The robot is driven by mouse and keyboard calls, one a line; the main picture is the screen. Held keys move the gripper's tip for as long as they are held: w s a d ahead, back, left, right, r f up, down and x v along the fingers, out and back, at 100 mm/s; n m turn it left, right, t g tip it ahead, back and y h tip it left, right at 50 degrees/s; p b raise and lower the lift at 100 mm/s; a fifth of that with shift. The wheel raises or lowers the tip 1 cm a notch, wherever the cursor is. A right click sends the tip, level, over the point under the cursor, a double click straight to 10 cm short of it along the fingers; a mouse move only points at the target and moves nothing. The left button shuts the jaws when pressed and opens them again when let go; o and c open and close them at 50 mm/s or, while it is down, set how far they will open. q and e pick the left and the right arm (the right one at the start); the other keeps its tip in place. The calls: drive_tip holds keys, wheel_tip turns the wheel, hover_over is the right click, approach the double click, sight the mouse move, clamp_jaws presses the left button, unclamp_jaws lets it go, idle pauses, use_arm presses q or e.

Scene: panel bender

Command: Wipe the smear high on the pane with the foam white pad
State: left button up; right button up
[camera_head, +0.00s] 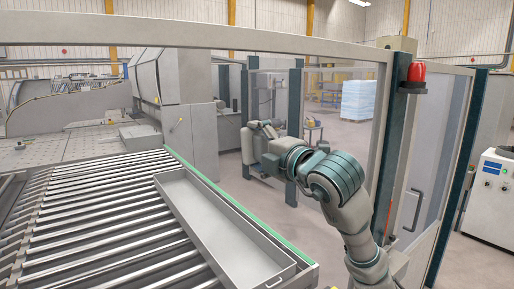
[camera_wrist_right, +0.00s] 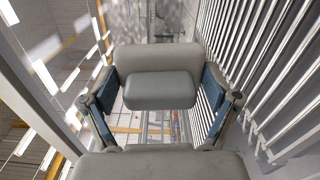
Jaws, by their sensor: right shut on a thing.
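My right gripper (camera_head: 258,146) is at the middle of the head view, its arm rising from the lower right. It is shut on the pale grey-white pad (camera_head: 248,142), held in the air past the roller table. In the right wrist view the gripper's two fingers (camera_wrist_right: 160,108) flank the pad (camera_wrist_right: 158,57), which has a wide block and a smaller block in front. A clear pane (camera_head: 268,92) between dark teal posts shows behind the gripper. I cannot tell whether the pad touches any pane, and I cannot make out the smear. My left gripper is not in view.
A roller table (camera_head: 90,215) with a long shallow metal tray (camera_head: 225,225) fills the lower left. A pale frame beam (camera_head: 200,38) crosses above. A red beacon (camera_head: 416,73) sits on the frame's right post. A white cabinet (camera_head: 490,190) stands far right.

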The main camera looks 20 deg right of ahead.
drive_tip(key=shift+w+a, duration=0.1)
drive_tip(key=shift+w, duration=0.1)
drive_tip(key=shift+w+a, duration=0.2)
drive_tip(key=shift+a, duration=0.05)
drive_tip(key=shift+w+a, duration=0.1)
drive_tip(key=shift+w, duration=0.1)
